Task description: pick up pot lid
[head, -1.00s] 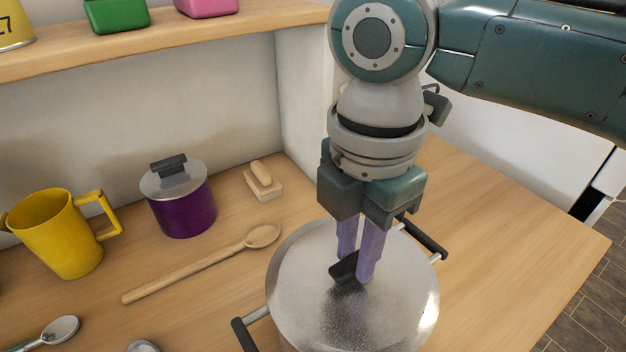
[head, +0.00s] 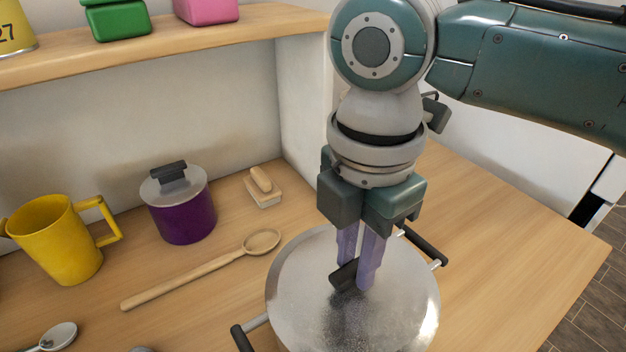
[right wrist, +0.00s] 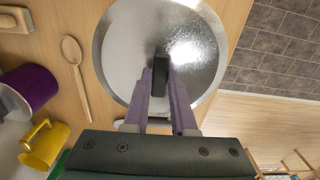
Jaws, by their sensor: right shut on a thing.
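The large silver pot lid (head: 400,300) is a round metal disc with a black handle (head: 343,274) at its middle. It covers the big pot, whose black side handles (head: 424,245) show at either side. In the head view my right gripper (head: 357,278) points down at the lid, its purple fingers shut on the black handle. In the right wrist view the fingers (right wrist: 161,82) sit on either side of the handle, above the lid (right wrist: 125,50). The pot's body is mostly hidden under the lid. My left gripper is not in view.
A small purple pot (head: 185,217) with its own grey lid, a yellow mug (head: 58,240), a wooden spoon (head: 190,280) and a wooden brush (head: 263,188) are on the counter to the left. A shelf (head: 200,36) runs above. The counter's right side (head: 500,240) is clear.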

